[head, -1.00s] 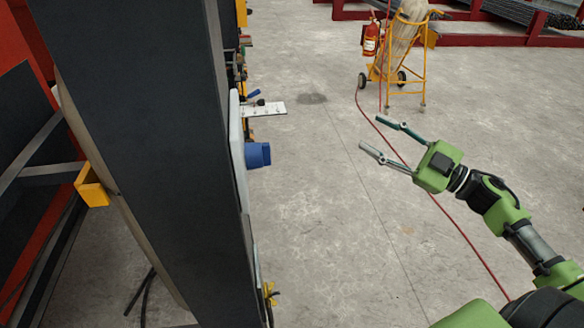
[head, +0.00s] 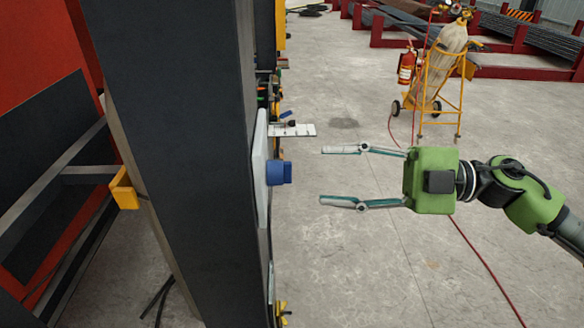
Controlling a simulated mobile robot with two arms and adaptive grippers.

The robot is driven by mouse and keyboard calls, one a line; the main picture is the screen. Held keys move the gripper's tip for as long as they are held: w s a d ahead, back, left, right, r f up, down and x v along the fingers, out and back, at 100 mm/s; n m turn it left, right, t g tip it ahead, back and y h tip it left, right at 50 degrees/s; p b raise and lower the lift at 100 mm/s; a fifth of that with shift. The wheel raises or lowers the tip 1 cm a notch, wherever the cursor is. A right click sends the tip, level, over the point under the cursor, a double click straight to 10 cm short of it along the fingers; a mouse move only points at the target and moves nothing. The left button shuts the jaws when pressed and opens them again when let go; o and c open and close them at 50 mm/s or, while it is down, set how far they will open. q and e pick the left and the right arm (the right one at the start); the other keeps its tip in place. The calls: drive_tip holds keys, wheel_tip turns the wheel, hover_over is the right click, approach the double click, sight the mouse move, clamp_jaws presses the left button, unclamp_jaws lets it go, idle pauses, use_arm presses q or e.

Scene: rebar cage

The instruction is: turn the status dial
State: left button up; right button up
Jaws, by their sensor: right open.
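The status dial is a blue knob (head: 279,172) sticking out to the right from a pale grey plate (head: 260,170) on the side of a dark upright post. My right gripper (head: 322,175) is green with two thin fingers spread wide. It is open and empty, pointing left at the knob. Its fingertips are a short gap to the right of the knob, one a little above its height and one a little below. The knob's face is seen from the side, so any marking on it is hidden. My left gripper is not in view.
The dark post (head: 185,150) fills the left centre. A white perforated bracket (head: 293,130) juts out just above the knob. A yellow clamp (head: 281,312) sits lower on the post. A gas cylinder cart (head: 440,75) and red hose stand behind. Open concrete floor lies right.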

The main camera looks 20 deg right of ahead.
sight(280, 173)
drive_tip(key=p+x, duration=0.3)
drive_tip(key=x, duration=0.4)
idle(0.4)
drive_tip(key=c, duration=1.1)
